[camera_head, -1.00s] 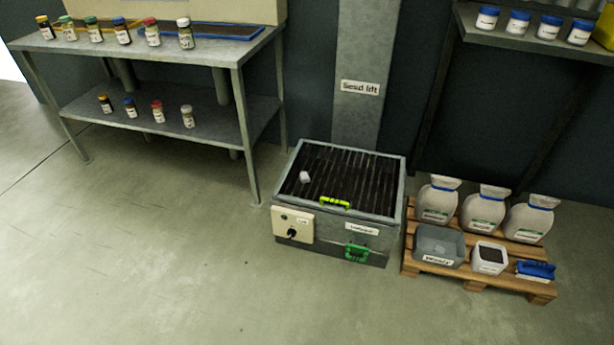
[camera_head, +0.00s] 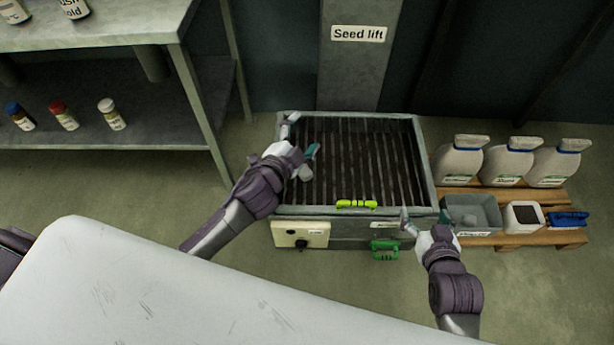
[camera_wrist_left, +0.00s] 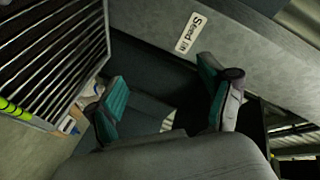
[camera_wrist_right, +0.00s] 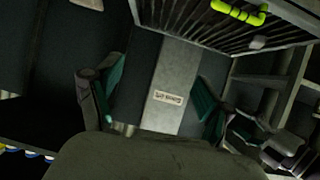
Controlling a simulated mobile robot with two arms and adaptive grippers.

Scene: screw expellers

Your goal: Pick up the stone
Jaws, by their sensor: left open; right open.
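The small pale grey stone (camera_head: 305,173) lies on the slatted top grate (camera_head: 370,165) of the seed lift, towards its left side. It also shows on the slats in the right wrist view (camera_wrist_right: 258,42). My left gripper (camera_head: 301,137) is open and empty over the grate's left side, and its wrist partly overlaps the view close to the stone. The stone is not in the left wrist view, where the open fingers (camera_wrist_left: 165,103) face the column. My right gripper (camera_head: 425,217) is open and empty at the machine's front right corner.
The machine has a yellow-green handle (camera_head: 356,204), a green handle (camera_head: 385,250) and a switch box (camera_head: 300,234) at its front. A metal table (camera_head: 110,22) stands left. A pallet (camera_head: 490,240) with jugs and containers stands right. The column (camera_head: 358,75) rises behind.

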